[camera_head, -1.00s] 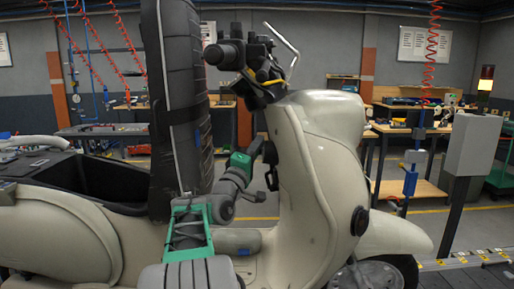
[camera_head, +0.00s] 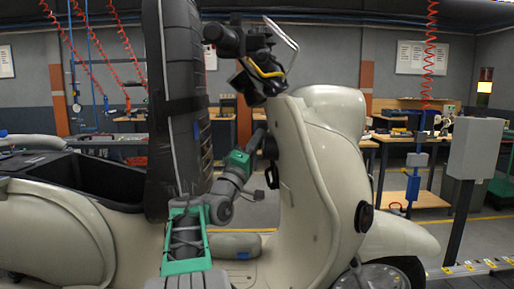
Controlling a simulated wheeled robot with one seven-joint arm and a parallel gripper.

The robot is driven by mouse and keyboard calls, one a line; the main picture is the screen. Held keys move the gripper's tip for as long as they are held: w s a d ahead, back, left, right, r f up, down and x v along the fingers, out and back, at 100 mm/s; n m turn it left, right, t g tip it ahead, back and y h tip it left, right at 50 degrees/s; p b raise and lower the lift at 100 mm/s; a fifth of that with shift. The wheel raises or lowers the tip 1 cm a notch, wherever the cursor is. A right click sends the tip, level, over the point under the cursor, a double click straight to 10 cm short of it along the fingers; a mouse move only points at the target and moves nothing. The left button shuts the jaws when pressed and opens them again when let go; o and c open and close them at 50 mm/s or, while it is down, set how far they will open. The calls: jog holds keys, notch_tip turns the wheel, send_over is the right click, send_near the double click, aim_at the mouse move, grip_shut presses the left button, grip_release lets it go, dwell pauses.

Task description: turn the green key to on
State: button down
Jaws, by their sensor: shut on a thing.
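My gripper (camera_head: 262,142) is at the upper inner face of the leg shield, below the handlebar (camera_head: 258,75). It is shut at the dark round lock area (camera_head: 270,147) there. The green key is not visible on its own; the jaws and lock area hide it, and its turn position cannot be read. My arm's green band near the wrist is just left of the gripper.
A black hook (camera_head: 272,177) hangs just below the lock area. The scooter seat opening (camera_head: 95,185) is at the left. A grey box on a post (camera_head: 474,148) stands at the right.

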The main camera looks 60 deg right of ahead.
jog(key=shift+s+f+m+b, duration=0.1)
jog(key=shift+f+m+b, duration=0.15)
jog(key=shift+b, duration=0.25)
jog(key=shift+r, duration=0.25)
jog(key=shift+s+d, duration=0.15)
jog(key=shift+s, duration=0.1)
dwell(0.3)
jog(key=c, duration=1.6)
grip_release()
jog(key=shift+d+f, duration=0.1)
jog(key=shift+o, duration=0.7)
